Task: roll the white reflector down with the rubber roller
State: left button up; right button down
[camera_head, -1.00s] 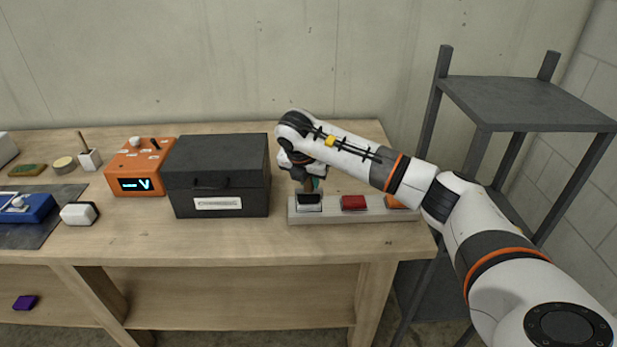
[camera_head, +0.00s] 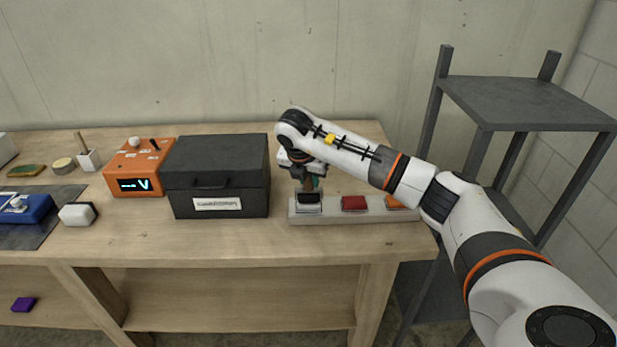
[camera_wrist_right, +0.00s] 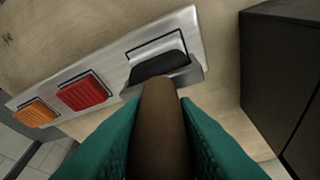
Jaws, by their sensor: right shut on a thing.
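My right gripper (camera_head: 309,184) is shut on the brown handle of the rubber roller (camera_wrist_right: 161,120), with a teal finger on each side in the right wrist view. The roller's black rubber (camera_wrist_right: 160,66) lies over the white reflector (camera_wrist_right: 153,44) at one end of the aluminium rail (camera_head: 340,217). The roller hides much of the reflector; whether they are pressed together I cannot tell. A red reflector (camera_head: 354,203) and an orange reflector (camera_head: 396,202) sit further right on the rail. My left gripper is not in view.
A dark lidded box (camera_head: 217,176) stands just left of the rail. An orange device (camera_head: 139,167) with a lit display, a white block (camera_head: 77,214) and a blue tool (camera_head: 27,207) are further left. A grey shelf (camera_head: 530,100) stands beyond the bench's right end.

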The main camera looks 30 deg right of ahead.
jog(key=shift+r, duration=0.1)
jog(key=shift+r+p, duration=1.85)
jog(key=shift+r, duration=1.6)
